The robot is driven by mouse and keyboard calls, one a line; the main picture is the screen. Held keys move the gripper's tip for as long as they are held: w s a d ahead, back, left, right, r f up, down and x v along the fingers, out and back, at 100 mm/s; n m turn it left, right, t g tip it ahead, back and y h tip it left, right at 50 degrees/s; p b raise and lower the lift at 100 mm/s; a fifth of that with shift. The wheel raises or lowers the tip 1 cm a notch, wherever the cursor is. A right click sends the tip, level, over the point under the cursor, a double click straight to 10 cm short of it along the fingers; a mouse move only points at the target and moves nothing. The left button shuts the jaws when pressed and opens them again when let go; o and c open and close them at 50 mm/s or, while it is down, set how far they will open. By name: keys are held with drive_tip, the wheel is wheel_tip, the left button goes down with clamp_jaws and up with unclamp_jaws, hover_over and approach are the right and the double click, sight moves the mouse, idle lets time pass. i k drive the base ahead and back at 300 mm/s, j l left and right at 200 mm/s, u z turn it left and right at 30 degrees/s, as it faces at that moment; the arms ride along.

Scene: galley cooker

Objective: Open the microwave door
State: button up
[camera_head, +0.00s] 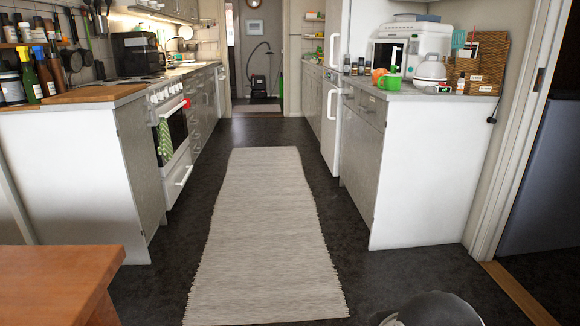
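No door handle can be made out on either. My gripper is not in view; only a dark rounded part, probably mine, shows at the bottom right edge.
A pale rug (262,225) runs down the clear aisle between the counters. A wooden table corner (60,280) juts in at the lower left.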

sight(387, 53)
drive_tip(key=i+l, duration=0.1)
drive_tip(key=i, duration=2.15)
drive_tip(key=i+j+u, duration=0.05)
drive_tip(key=j, duration=0.05)
